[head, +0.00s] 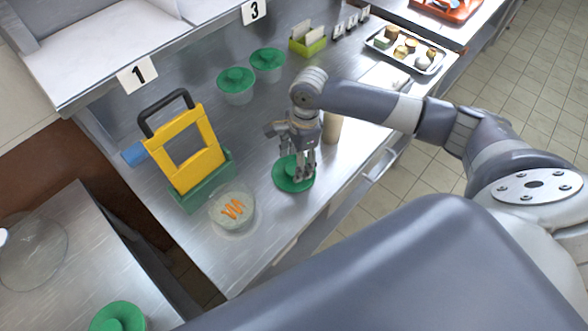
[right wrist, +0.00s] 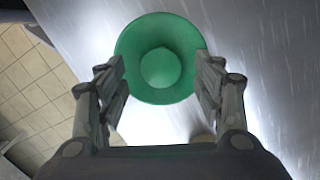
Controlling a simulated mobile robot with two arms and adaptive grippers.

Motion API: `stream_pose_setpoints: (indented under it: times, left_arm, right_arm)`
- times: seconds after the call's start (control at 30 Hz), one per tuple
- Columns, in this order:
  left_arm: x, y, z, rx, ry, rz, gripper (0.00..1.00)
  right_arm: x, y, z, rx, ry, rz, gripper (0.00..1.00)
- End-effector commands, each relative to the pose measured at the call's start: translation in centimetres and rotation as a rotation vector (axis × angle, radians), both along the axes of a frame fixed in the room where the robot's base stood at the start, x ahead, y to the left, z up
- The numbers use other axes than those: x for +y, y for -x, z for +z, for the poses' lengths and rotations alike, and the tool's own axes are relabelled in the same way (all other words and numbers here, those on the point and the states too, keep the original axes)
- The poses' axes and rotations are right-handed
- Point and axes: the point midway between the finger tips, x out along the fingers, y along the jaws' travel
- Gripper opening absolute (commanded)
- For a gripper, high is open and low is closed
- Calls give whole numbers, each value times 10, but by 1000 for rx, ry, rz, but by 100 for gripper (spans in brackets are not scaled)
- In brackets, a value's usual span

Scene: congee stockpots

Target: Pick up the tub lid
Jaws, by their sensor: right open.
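A round green tub lid (head: 283,181) with a raised knob lies on the steel counter, near its front edge. My right gripper (head: 304,174) is open and points down over it. In the right wrist view, the lid (right wrist: 160,32) and its knob show between the two spread fingers of the gripper (right wrist: 161,68). The fingers lie to either side of the knob; I cannot tell whether they touch the lid. An open tub (head: 233,208) with orange strips on top stands to the left of the lid. My left gripper is not in view.
A yellow slicer-like tool (head: 207,162) stands in a green holder (head: 209,185) on the left. Two green-lidded tubs (head: 236,80) (head: 267,61) stand behind. A tan cylinder (head: 332,129) stands just right of my gripper. A tray of small items (head: 437,60) lies farther right.

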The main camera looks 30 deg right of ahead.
Motion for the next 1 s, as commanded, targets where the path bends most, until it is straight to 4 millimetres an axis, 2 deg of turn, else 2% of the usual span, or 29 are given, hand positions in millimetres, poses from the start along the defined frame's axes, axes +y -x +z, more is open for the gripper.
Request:
stream_pose_setpoints:
  times: [0.03,0.13,0.4,0.57,1.0]
  left_arm:
    - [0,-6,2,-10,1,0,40]
    - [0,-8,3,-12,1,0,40]
    - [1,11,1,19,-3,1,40]
    - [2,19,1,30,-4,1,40]
    - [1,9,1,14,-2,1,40]
  right_arm:
    - [2,0,-7,2,-1,0,62]
    - [3,0,-16,0,-1,0,62]
    - [3,0,-19,-1,-1,2,62]
    - [3,0,-19,-1,0,1,26]
    - [3,0,-17,-2,-1,1,24]
